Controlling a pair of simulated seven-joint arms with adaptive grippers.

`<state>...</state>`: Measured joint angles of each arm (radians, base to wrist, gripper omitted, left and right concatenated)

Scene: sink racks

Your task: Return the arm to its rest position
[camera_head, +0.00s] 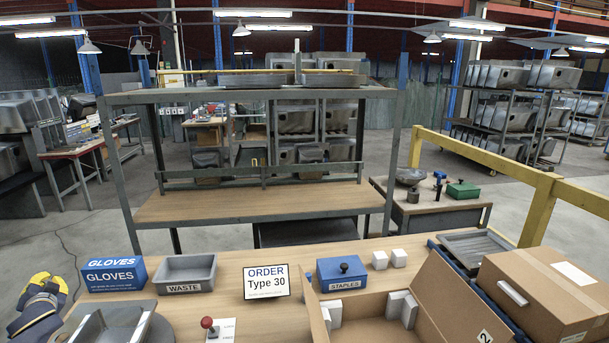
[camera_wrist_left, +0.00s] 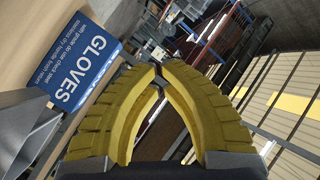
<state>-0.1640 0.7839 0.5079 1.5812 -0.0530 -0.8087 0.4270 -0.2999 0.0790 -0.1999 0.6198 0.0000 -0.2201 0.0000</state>
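My left gripper (camera_head: 46,281) is at the far left of the head view, with yellow fingers and a dark arm below. It is beside the left end of the workbench, left of the blue gloves box (camera_head: 114,274). In the left wrist view the yellow fingers (camera_wrist_left: 159,76) curve together and meet at the tips, with nothing held between them. The gloves box (camera_wrist_left: 82,55) shows to the left of the fingers there, apart from them. My right gripper is not in either view.
A metal sink (camera_head: 106,327) lies near the gripper at the front left. A grey waste bin (camera_head: 186,273), order sign (camera_head: 266,282), blue staples box (camera_head: 341,273), open carton (camera_head: 445,290) and closed carton (camera_head: 545,292) stand along the bench. Floor (camera_head: 80,235) shows beyond its left end.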

